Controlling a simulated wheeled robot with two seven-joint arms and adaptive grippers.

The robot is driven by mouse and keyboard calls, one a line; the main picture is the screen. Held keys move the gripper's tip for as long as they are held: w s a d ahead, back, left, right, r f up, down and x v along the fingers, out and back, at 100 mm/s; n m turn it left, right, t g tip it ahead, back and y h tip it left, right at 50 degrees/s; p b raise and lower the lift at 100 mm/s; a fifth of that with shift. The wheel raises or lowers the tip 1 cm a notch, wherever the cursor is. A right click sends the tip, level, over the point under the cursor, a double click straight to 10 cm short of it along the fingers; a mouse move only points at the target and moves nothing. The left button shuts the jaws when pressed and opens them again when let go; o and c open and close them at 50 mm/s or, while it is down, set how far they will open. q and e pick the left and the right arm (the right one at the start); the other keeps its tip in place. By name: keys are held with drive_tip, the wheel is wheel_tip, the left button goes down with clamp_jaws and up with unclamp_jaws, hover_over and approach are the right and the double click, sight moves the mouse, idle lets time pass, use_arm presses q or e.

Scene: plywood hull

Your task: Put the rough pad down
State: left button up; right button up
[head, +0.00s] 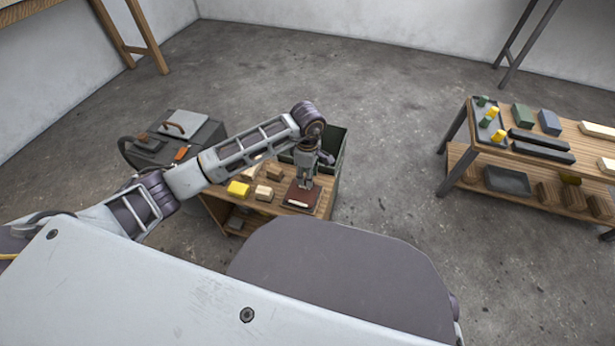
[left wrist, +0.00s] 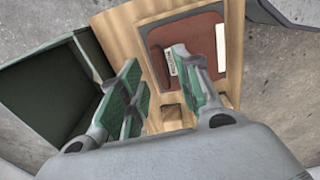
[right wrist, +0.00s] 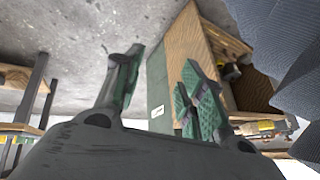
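A flat reddish-brown pad, which looks like the rough pad (head: 291,199), lies on a dark, pale-edged mat at the right end of the low wooden bench (head: 219,207). My left gripper (head: 304,184) points down over the pad. In the left wrist view its green-lined fingers (left wrist: 155,75) stand apart with nothing between them; one finger covers part of the pad. My right gripper (right wrist: 158,75) is open and empty, seen only in the right wrist view.
Yellow (head: 239,188) and wooden blocks (head: 264,193) lie left of the pad. A dark green bin (head: 336,150) stands behind the bench. A grey case (head: 180,143) is at left. Another bench (head: 520,150) with pads and bottles stands right, with clear floor between.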

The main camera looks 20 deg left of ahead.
use_arm(q)
wheel_tip(320, 180, up, 9)
drive_tip(key=p, duration=0.2)
drive_tip(key=shift+r, duration=0.2)
use_arm(e)
drive_tip(key=shift+g+h, duration=0.5)
drive_tip(key=r, duration=0.2)
drive_tip(key=d+r, duration=0.1)
drive_tip(key=r, duration=0.2)
drive_tip(key=shift+s+d+r, duration=0.15)
drive_tip(key=shift+d+r, duration=0.05)
drive_tip(key=shift+r, duration=0.1)
